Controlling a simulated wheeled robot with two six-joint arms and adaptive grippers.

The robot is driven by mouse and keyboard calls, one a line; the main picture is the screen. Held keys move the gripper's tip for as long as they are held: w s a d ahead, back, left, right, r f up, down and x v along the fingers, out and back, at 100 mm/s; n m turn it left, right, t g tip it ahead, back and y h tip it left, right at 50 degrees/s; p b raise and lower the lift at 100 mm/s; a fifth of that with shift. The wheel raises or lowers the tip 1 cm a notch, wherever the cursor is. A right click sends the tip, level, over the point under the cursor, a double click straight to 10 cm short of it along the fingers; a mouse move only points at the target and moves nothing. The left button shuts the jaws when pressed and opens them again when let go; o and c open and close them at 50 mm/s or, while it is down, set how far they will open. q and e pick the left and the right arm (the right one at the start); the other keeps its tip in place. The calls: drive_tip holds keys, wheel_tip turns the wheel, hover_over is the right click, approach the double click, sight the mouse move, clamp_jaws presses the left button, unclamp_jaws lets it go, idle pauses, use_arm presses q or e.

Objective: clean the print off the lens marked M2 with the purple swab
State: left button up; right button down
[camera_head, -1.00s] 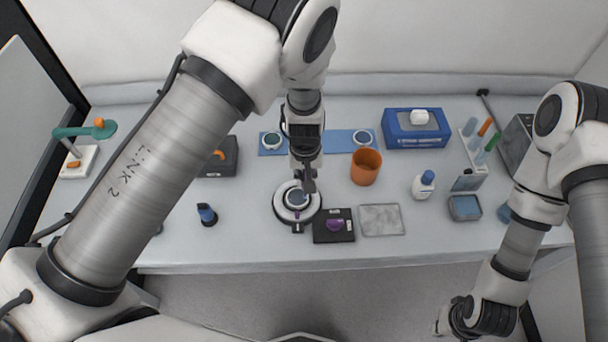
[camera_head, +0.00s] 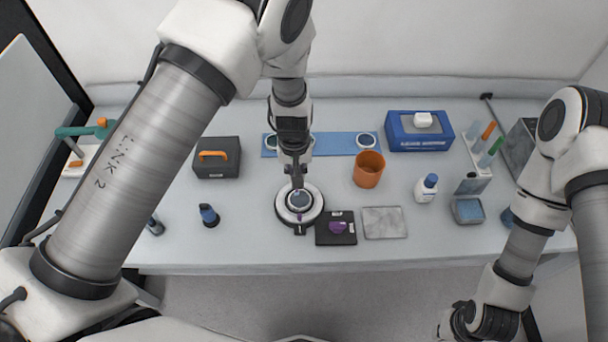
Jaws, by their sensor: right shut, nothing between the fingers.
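A round lens (camera_head: 299,200) sits in the black-and-white ring stand (camera_head: 281,208) at the front middle of the table. More lenses, one at the left (camera_head: 271,142) and one at the right (camera_head: 366,140), lie on a blue mat (camera_head: 335,144). I cannot read which is M2, and no print can be made out. A purple thing (camera_head: 338,227), perhaps the swab, lies on a black pad (camera_head: 323,238). My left gripper (camera_head: 297,184) points down just above the lens in the stand; its jaws are too small to judge. My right gripper (camera_head: 447,324) is shut and empty, low at the right, off the table.
An orange cup (camera_head: 368,170) stands right of the stand, with a grey plate (camera_head: 384,223) in front. A white bottle (camera_head: 426,189), a blue box (camera_head: 419,133) and a tube rack (camera_head: 480,156) are farther right. A dark case (camera_head: 217,158) and a small blue-black item (camera_head: 208,215) are left.

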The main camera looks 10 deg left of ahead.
use_arm(q)
drive_tip(key=shift+a, duration=0.25)
drive_tip(key=shift+f+b, duration=0.3)
drive_tip(key=shift+f, duration=0.2)
idle(0.4)
drive_tip(key=shift+d+r, duration=0.1)
drive_tip(key=shift+d, duration=0.05)
drive_tip(key=shift+s+d+p, duration=0.1)
drive_tip(key=shift+d+p, duration=0.3)
drive_tip(key=shift+d, duration=0.05)
drive_tip(key=shift+s+d, duration=0.1)
drive_tip(key=shift+d, duration=0.45)
clamp_jaws()
drive_tip(key=shift+d, duration=0.7)
